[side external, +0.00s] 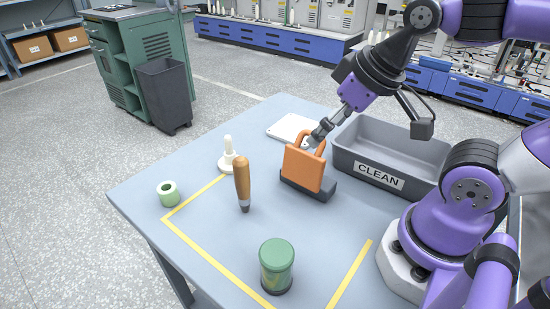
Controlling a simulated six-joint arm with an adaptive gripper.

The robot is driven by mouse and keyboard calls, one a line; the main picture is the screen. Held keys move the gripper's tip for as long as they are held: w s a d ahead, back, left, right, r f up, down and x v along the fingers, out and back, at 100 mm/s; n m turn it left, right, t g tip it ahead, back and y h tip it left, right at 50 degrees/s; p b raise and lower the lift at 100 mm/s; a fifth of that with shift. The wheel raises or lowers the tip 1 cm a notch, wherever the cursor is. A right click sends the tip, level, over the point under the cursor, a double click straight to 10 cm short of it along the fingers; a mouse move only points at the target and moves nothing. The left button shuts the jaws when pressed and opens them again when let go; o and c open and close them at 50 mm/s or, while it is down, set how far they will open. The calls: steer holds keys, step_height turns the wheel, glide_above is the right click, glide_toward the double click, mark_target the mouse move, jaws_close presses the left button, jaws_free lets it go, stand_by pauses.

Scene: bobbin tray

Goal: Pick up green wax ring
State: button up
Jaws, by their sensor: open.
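The green wax ring (168,194) is a pale green ring with a lighter centre. It sits on the blue-grey table near its left edge, just outside the yellow tape line. My gripper (309,143) is open, well to the right of the ring and apart from it. It is at the top of an orange block-like object (303,170) with a loop-shaped top, set in a dark base. I cannot tell whether the fingers touch that object, and the fingertips are partly hidden.
A white peg on a round base (228,160) and a wooden-handled tool (242,184) stand between ring and gripper. A green-lidded jar (277,266) stands in front. A grey bin marked CLEAN (345,165) and a white plate (290,127) are behind. Table around the ring is clear.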

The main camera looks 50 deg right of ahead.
steer(key=g, duration=0.1)
glide_above(167, 189)
steer(key=s, duration=0.4)
steer(key=f, duration=1.1)
steer(key=shift+w+a+f, duration=0.1)
steer(key=shift+a+f, duration=0.1)
steer(key=shift+a, duration=0.05)
steer(key=x, duration=0.6)
steer(key=shift+w, duration=0.25)
steer(key=shift+r, duration=0.1)
steer(key=shift+c, duration=0.4)
steer(key=c, duration=1)
